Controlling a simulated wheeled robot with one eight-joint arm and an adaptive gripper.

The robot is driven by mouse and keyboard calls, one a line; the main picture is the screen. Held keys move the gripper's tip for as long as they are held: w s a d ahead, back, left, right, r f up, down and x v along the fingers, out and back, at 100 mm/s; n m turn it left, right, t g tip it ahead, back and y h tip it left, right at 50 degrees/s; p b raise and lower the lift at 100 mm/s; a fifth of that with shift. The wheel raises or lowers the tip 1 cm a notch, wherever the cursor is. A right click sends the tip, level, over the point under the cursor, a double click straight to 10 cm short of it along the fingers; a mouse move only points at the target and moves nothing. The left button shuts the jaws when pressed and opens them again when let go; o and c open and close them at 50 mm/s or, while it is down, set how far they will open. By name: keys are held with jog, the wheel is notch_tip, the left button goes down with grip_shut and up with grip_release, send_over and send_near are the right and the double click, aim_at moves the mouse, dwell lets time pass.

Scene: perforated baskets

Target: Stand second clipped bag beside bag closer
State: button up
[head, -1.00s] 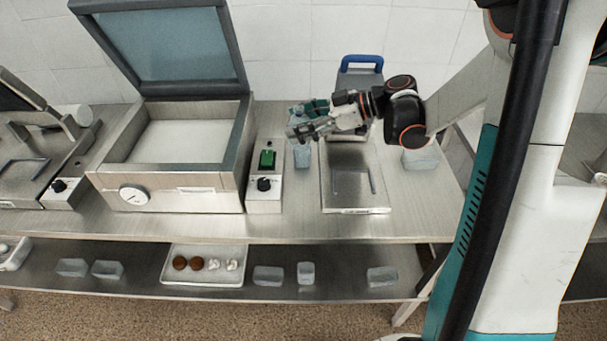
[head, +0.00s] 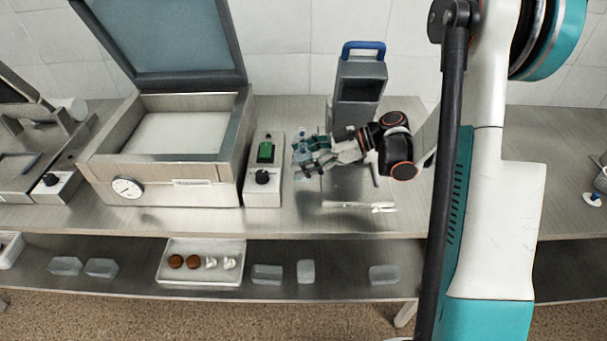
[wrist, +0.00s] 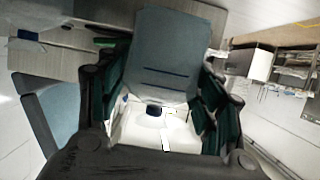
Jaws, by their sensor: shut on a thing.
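The bag closer (head: 361,85), a grey upright unit with a blue handle and a dark front panel, stands at the back of the counter. My gripper (head: 306,168) is in front and to the left of it, above the counter, its fingers toward the left. It is shut on a pale bluish, see-through bag (head: 299,151), largely hidden by the fingers. I cannot make out its clip. No other bag shows clearly on the counter.
A steel chamber machine (head: 165,185) with its lid raised stands left. Beside it is a control box (head: 263,188) with a green switch and black knob, close to my gripper. A shelf (head: 330,292) below holds a tray (head: 205,280) and clear containers (head: 267,274).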

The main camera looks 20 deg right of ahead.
jog(key=shift+f+b, duration=0.7)
jog(key=shift+f, duration=1.7)
jog(key=shift+r, duration=0.1)
jog(key=o, duration=1.2)
jog(key=shift+o, duration=0.2)
jog(key=shift+s+d+r, duration=0.1)
jog(key=shift+d+r, duration=0.05)
jog(key=shift+d, duration=0.1)
jog(key=p+v, duration=0.3)
jog(key=v, duration=0.8)
jog(key=shift+s+d+r, duration=0.1)
jog(key=shift+d, duration=0.1)
